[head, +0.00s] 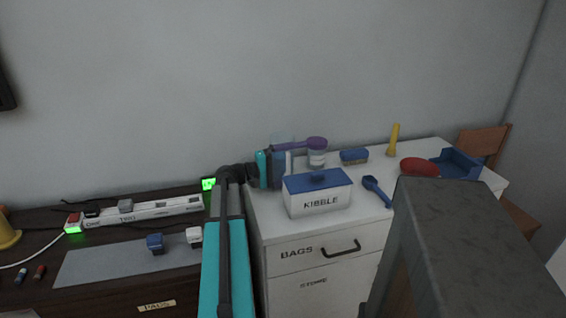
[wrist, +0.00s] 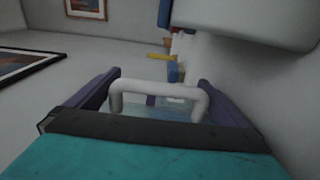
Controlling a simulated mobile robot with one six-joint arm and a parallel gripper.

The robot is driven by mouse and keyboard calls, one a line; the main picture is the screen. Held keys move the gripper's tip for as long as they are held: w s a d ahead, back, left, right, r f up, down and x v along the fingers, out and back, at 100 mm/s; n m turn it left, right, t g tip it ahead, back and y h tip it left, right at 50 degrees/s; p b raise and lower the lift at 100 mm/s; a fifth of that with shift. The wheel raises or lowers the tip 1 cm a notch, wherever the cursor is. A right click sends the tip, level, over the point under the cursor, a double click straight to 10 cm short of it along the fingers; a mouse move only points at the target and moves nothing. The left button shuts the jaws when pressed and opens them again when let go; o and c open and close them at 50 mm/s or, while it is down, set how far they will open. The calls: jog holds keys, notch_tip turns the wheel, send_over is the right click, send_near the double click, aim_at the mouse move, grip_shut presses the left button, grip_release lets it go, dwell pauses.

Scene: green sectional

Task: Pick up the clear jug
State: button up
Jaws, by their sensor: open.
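The clear jug shows in the wrist view by its pale, thick handle (wrist: 160,87), which spans the gap between my gripper's purple fingers (wrist: 158,96). A bluish see-through body shows just behind the handle. My gripper (head: 289,160) is open, with one finger on each side of the handle; I cannot tell whether either touches it. In the head view my gripper is at the left end of the white cabinet top, behind the kibble box. It hides most of the jug; a faint clear edge (head: 283,138) shows above it.
The white kibble box (head: 320,199) with blue lid stands in front of my gripper. A clear jar (head: 316,158), brush (head: 354,157), blue scoop (head: 376,190), red object (head: 419,167) and blue tray (head: 457,163) are to its right. The wall is close behind.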

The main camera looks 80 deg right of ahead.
jog(key=c, duration=1.4)
jog(key=shift+r, duration=0.25)
notch_tip(320, 180, up, 10)
jog(key=shift+f, duration=0.15)
